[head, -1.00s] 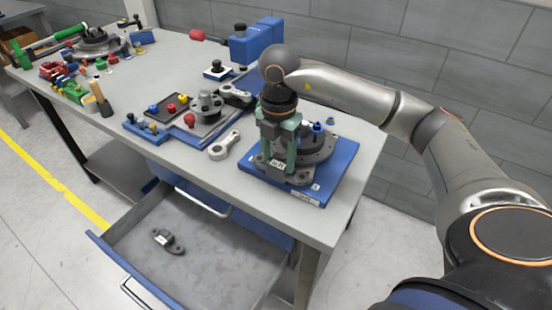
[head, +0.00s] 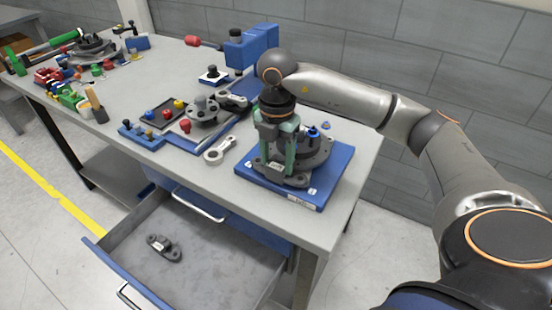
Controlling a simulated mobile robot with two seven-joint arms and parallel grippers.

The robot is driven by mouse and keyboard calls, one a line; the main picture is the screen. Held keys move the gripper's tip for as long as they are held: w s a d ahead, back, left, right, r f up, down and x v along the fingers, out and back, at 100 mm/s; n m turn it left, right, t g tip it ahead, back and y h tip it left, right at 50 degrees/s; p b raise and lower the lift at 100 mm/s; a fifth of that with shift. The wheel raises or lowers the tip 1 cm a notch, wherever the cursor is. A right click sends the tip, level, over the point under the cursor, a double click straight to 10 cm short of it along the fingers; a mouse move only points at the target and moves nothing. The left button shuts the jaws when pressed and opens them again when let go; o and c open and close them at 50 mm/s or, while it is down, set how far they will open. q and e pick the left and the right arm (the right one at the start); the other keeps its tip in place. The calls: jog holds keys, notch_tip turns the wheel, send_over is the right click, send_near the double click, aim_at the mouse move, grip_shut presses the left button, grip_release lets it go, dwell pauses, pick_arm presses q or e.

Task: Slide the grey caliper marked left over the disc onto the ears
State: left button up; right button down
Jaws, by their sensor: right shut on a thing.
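My right gripper (head: 275,156) comes down from above with green fingers at the left front side of the disc (head: 312,150). It is shut on a grey caliper (head: 273,170) with a small white label; the label is too small to read surely. The caliper is low over the blue base plate (head: 320,192), at the disc's edge. The fingers hide part of it, and I cannot tell whether it is seated on the ears, which I cannot make out. A second grey caliper-like part (head: 166,248) with a white label lies in the open drawer. My left gripper is not in view.
The open drawer (head: 215,268) juts out below the table's front edge. Left of the fixture are a grey link (head: 220,150), a dark tray (head: 163,114) with coloured knobs and a round grey part (head: 203,110). Blue blocks (head: 252,45) stand at the back.

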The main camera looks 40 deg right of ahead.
jog(key=shift+w+d+r, duration=0.1)
jog(key=shift+w+d, duration=0.1)
jog(key=shift+d, duration=0.25)
jog(key=shift+w+d, duration=0.15)
jog(key=shift+d, duration=0.2)
dwell(0.6)
dwell(0.4)
jog(key=c, duration=0.5)
grip_release()
jog(key=shift+f, duration=0.2)
jog(key=shift+r, duration=0.15)
jog(key=shift+r+p, duration=1.4)
jog(key=shift+o, duration=0.3)
